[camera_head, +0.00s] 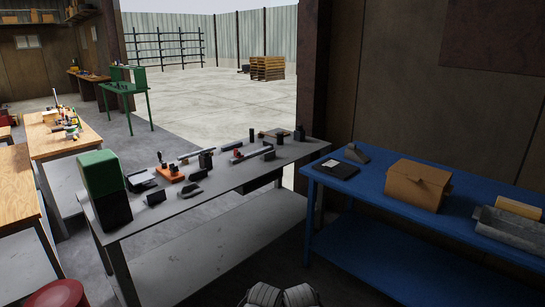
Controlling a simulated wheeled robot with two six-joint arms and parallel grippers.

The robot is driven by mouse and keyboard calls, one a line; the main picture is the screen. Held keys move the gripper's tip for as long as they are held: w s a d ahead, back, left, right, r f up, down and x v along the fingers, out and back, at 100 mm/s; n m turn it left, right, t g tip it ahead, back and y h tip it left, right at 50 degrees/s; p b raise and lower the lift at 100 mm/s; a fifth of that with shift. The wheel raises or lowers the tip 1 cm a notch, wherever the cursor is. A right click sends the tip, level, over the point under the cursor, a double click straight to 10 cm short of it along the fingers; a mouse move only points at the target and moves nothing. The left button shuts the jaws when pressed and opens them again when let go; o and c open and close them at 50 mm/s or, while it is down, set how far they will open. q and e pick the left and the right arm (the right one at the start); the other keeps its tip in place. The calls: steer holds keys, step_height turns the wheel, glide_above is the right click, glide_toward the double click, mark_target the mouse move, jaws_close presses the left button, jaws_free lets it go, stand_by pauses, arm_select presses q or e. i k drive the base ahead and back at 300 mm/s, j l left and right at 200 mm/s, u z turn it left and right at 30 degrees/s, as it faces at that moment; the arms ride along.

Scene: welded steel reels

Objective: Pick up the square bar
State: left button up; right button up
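A grey steel table (225,182) stands in the middle of the view with several small dark metal parts on it. A slim dark bar-like piece (197,154) lies near its far edge. A short upright dark block (206,160) stands beside that piece. Another upright dark block (252,136) stands farther right. The parts are too small to tell which one is the square bar. Two pale grey rounded parts at the bottom edge look like my own body. Neither gripper shows.
A green and black block (100,172) stands at the table's left end. An orange block (170,173) sits mid-table. A blue table (385,190) at right holds a cardboard box (417,185) and a grey tray (508,238). A red round object (60,293) is at lower left.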

mark_target(233, 145)
steer(key=i+u, duration=0.1)
steer(key=i, duration=0.4)
steer(key=i+l+u, duration=0.15)
steer(key=i, duration=0.3)
steer(key=i+l+u, duration=0.1)
steer(key=i, duration=0.4)
steer(key=i+l+u, duration=0.15)
steer(key=i, duration=0.3)
steer(key=i+l+u, duration=0.1)
steer(key=i+l, duration=0.15)
steer(key=i, duration=0.2)
steer(key=i+l+z, duration=0.1)
steer(key=i+z, duration=0.65)
steer(key=i, duration=0.2)
steer(key=i+j+z, duration=0.2)
steer(key=i+z, duration=0.15)
steer(key=i, duration=0.1)
